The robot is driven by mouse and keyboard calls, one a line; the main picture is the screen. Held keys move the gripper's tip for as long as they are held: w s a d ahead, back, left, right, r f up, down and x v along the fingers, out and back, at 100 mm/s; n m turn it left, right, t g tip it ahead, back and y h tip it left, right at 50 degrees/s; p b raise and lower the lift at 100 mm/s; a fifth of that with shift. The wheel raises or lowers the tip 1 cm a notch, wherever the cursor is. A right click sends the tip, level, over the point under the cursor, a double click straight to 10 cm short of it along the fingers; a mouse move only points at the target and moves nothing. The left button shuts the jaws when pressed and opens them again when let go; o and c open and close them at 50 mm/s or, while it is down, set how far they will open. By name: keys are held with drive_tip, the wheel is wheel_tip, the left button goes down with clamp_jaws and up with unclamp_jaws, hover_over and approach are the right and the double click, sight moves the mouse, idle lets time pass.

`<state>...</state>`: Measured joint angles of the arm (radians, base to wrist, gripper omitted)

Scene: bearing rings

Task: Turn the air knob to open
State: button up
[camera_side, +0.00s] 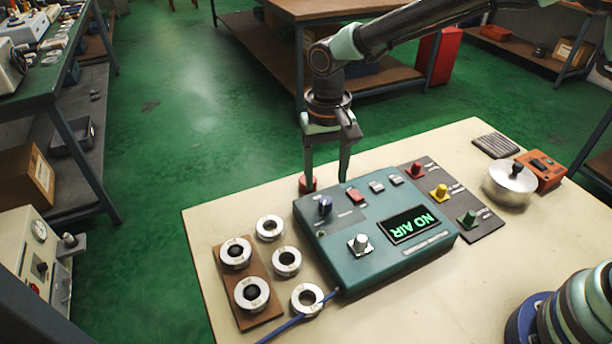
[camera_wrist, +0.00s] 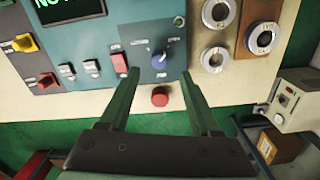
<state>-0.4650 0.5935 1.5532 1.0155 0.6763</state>
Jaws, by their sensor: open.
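A teal control box (camera_side: 385,268) stands on the table with a lit display (camera_side: 407,225) reading "NO AIR". A blue knob (camera_side: 325,205) sits at its back left corner; it also shows in the wrist view (camera_wrist: 159,61), with a pale pointer mark on top. Its label is too small to read. A silver knob (camera_side: 359,243) is nearer the front. My gripper (camera_side: 328,180) is open and empty, pointing down above the back edge of the box. In the wrist view the fingers (camera_wrist: 160,74) lie on either side of the blue knob, apart from it.
A red round button (camera_wrist: 160,97) is just behind the box, by one finger. Bearing rings (camera_side: 286,261) and a brown ring board (camera_side: 262,315) lie left. Coloured knobs (camera_side: 439,192) on a dark plate and a silver pot (camera_side: 510,182) are right. Front table is mostly clear.

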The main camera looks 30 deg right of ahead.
sight(325, 199)
wheel_tip(325, 199, up, 6)
idle(0.5)
drive_tip(key=s+d+r+n+t, duration=0.1)
drive_tip(key=s+d+r+t, duration=0.25)
drive_tip(key=d+r, duration=0.6)
drive_tip(key=s+d+f+n+t, duration=0.1)
drive_tip(key=s+d+t, duration=0.1)
drive_tip(key=s+d, duration=0.7)
drive_tip(key=shift+s+d, duration=0.35)
drive_tip(key=shift+d, duration=0.85)
